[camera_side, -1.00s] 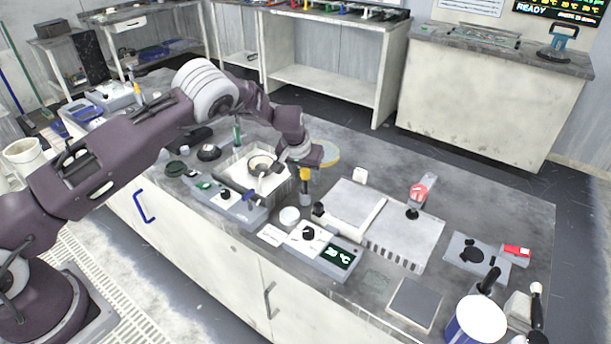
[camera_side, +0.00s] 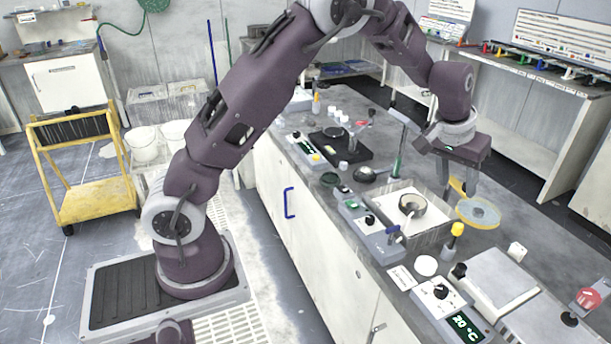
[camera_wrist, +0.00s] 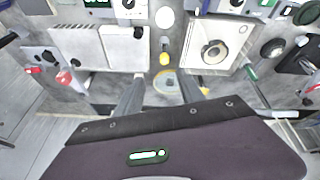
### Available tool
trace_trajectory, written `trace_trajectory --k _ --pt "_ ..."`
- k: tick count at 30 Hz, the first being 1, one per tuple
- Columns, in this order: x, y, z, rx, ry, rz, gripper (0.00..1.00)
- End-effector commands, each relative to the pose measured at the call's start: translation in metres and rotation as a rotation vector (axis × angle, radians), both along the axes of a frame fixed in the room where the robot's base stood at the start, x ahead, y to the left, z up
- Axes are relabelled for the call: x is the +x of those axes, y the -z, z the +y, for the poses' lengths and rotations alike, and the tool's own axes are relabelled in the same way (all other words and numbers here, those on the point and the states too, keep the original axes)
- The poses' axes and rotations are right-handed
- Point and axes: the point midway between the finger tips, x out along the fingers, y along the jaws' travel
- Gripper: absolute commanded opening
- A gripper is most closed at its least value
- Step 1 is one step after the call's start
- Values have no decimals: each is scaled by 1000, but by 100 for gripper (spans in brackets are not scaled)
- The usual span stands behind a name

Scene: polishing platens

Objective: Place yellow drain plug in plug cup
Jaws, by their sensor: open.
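The yellow drain plug (camera_side: 457,229) stands upright on the bench, its yellow head above a narrower grey part; the wrist view also shows its yellow head (camera_wrist: 164,58). A grey cylindrical piece (camera_side: 448,246) is under the head; I cannot tell whether this is the plug cup or the plug's own stem. My gripper (camera_side: 458,192) is open and empty, pointing down, above and behind the plug and apart from it. In the wrist view the two fingers of my gripper (camera_wrist: 160,78) are spread, with the plug beyond their tips.
A round, yellow-edged clear disc (camera_side: 478,212) lies under my fingers. A pale tray with a ring-shaped part (camera_side: 412,204) stands left of it. A white round lid (camera_side: 426,266) and a control box (camera_side: 448,303) are in front. A white platen block (camera_side: 497,287) is right.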

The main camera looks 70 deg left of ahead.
Motion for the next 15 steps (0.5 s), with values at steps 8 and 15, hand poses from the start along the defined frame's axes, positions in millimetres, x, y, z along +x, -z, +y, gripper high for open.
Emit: trace_trajectory --k 8,15 --pt "-215 -145 -16 -82 157 -65 46" --pt "-357 -128 -11 74 250 -103 46"
